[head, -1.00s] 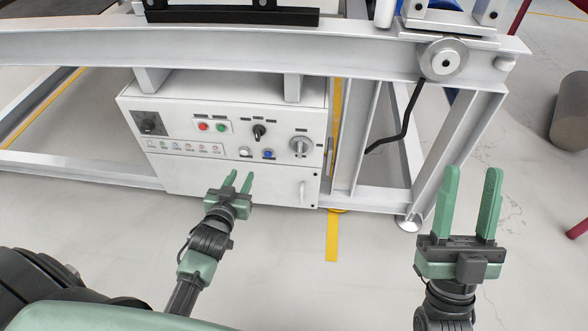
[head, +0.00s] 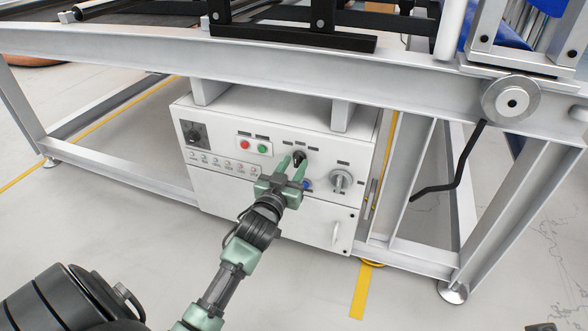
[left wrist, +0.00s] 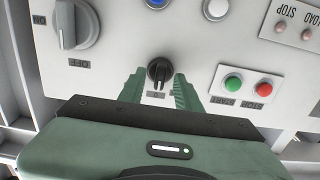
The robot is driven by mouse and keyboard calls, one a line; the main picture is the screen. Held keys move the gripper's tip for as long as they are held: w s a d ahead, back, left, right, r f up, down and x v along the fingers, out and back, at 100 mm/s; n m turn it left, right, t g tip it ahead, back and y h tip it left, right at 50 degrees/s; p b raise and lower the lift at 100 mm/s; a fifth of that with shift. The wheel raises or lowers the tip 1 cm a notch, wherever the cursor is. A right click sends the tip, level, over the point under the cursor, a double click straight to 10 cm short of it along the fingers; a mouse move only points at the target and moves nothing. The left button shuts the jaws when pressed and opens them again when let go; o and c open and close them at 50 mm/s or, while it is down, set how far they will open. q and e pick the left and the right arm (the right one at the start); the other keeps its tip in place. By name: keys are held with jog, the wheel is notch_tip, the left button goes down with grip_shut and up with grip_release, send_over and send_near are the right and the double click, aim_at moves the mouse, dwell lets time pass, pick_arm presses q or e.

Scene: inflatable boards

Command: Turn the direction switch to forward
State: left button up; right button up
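The direction switch, a small black rotary knob (head: 299,158), sits on the front of the white control box (head: 190,168), right of the green button. In the left wrist view, which sees the panel upside down, the black knob (left wrist: 159,72) stands near a "0" label, its handle roughly upright in the picture. My left gripper (head: 294,172) is at the panel, open. In the left wrist view its green fingertips (left wrist: 159,88) lie on either side of the knob, with gaps showing. I cannot tell how deep they reach. My right gripper is out of view.
Red (head: 244,145) and green (head: 263,149) buttons sit left of the switch, a large grey knob (head: 341,181) right of it, and a blue button (head: 306,185) below. The steel frame beam (head: 300,75) passes above the box; a frame post (head: 410,180) stands at right.

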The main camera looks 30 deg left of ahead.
pick_arm(q)
grip_shut()
